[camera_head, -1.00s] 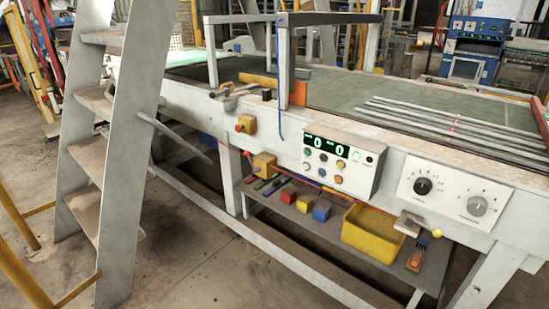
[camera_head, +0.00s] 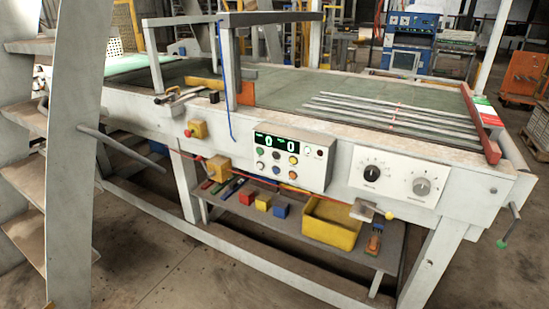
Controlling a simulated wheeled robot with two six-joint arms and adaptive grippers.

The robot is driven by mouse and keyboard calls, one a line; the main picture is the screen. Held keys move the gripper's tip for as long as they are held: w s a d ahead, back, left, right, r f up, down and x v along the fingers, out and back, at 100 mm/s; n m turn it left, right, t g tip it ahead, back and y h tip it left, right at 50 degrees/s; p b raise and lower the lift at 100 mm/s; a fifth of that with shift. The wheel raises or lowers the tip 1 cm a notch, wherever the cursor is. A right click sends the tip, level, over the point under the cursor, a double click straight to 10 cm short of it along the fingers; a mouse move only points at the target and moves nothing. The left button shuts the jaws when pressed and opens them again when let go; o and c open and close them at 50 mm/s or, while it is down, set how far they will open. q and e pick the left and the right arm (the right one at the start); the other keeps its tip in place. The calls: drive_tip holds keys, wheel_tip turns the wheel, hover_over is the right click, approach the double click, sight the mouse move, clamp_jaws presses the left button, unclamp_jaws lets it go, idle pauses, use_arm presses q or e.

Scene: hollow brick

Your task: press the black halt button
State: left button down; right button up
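The control box (camera_head: 310,175) is fixed to the front of the long white machine. Its dark display (camera_head: 276,142) shows two green zeros. Below the display are small round buttons: a green one (camera_head: 261,152), a white one (camera_head: 260,166) and orange-yellow ones at the right. A dark button (camera_head: 276,155) sits in the middle of the upper row. It looks black, but it is too small to be sure, and no label can be read. Neither of my grippers is in view.
A white panel with a black knob (camera_head: 371,173) and a grey knob (camera_head: 421,186) is right of the box. A shelf below holds a yellow bin (camera_head: 331,222) and small blocks. Grey steps (camera_head: 65,150) stand at left.

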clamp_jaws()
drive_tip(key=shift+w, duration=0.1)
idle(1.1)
